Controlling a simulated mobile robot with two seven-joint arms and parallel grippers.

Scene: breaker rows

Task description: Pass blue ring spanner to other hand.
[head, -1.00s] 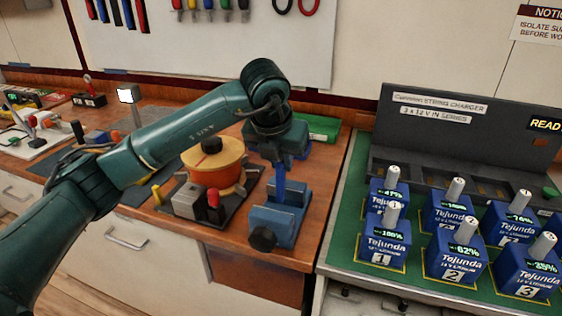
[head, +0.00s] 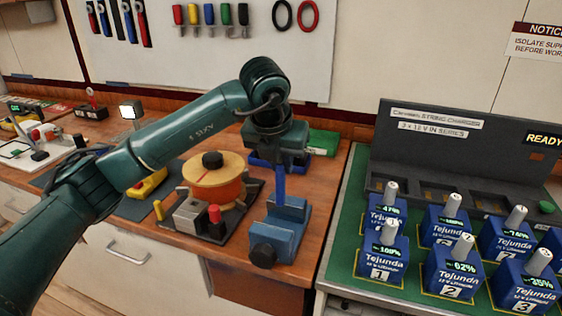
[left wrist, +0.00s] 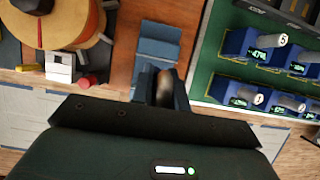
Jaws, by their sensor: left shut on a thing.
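My left gripper (head: 280,162) points down above the blue vise (head: 280,235) on the wooden bench. It is shut on the blue ring spanner (head: 280,183), which shows as an upright blue bar between the gripper and the vise. I cannot tell whether the spanner's lower end touches the vise. Its upper end is hidden by the gripper. In the left wrist view, the gripper (left wrist: 163,92) shows in front of the vise (left wrist: 158,45). My right gripper is in neither view.
Left of the vise stands an orange drum with a wooden top (head: 212,172) on a dark plate. A green charger bench (head: 345,245) with several blue batteries is at the right. A blue bin (head: 262,163) and a green box (head: 322,143) stand behind the gripper.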

